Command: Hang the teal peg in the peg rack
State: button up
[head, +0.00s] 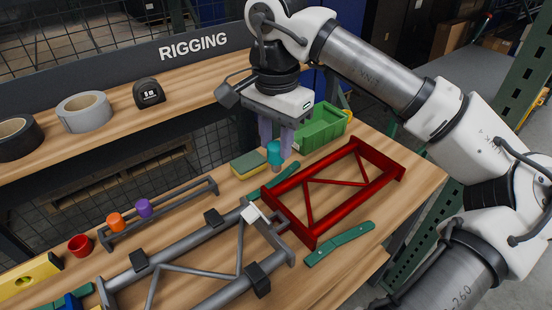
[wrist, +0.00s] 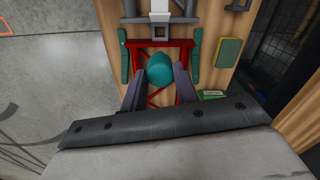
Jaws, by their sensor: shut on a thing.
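The teal peg (head: 274,156) is between the purple-grey fingers of my gripper (head: 276,147), which is shut on it. In the wrist view, the round top of the teal peg (wrist: 160,69) lies between the fingertips of my gripper (wrist: 159,82). The peg rack (head: 178,211), a low grey bar, lies left of my gripper. An orange peg (head: 115,222) and a purple peg (head: 143,208) sit in its left half. Its right half looks empty.
A red frame (head: 345,205), green straps (head: 340,243), a green-yellow sponge (head: 248,165) and a green bin (head: 322,127) surround my gripper. A grey frame (head: 195,250) lies in front of the rack.

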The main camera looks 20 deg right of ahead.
aim_at(275, 145)
jog(key=shift+r+p, duration=1.8)
jog(key=shift+r, duration=1.1)
jog(key=shift+f, duration=0.1)
